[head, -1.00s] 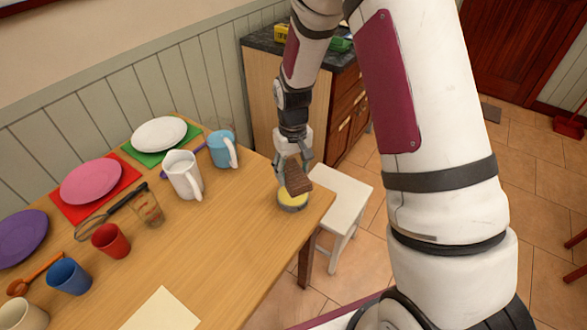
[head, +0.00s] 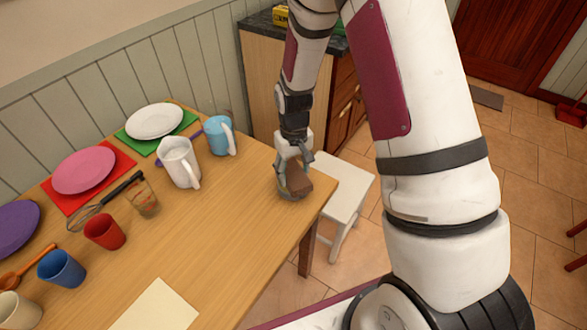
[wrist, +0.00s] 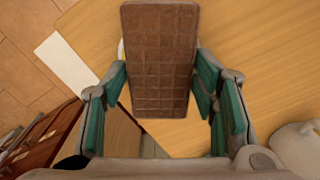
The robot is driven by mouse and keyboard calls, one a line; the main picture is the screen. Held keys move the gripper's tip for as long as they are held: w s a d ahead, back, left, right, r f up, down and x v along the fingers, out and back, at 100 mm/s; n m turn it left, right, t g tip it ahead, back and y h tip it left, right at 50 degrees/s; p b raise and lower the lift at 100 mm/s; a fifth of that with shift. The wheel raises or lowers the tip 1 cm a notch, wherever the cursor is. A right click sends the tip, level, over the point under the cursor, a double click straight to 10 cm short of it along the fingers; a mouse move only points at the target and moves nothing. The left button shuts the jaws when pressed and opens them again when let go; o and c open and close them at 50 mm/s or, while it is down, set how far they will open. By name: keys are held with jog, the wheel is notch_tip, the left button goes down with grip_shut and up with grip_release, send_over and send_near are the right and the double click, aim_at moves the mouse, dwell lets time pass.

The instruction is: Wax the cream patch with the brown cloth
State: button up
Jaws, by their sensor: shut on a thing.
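My gripper (head: 294,168) is shut on the brown cloth (head: 299,183), a quilted-looking block, at the table's right corner. In the wrist view the cloth (wrist: 160,60) sits between the teal finger pads. The cloth is low over a round grey tin (head: 294,194) and covers most of its top. A sliver of yellow shows beside the cloth in the wrist view. I cannot tell whether the cloth touches what is in the tin. The cream patch (head: 155,305) lies flat on the table near its front edge, well away from my gripper.
A white pitcher (head: 180,162), a light blue mug (head: 220,135) and a glass measuring cup (head: 144,200) stand left of my gripper. Plates and cups line the table's left. A white stool (head: 345,195) stands off the right edge. The wood between tin and patch is clear.

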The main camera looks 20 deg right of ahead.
aim_at(294, 173)
jog(key=shift+f, duration=0.55)
dwell(1.8)
jog(key=shift+r+p, duration=1.45)
jog(key=shift+r, duration=2.1)
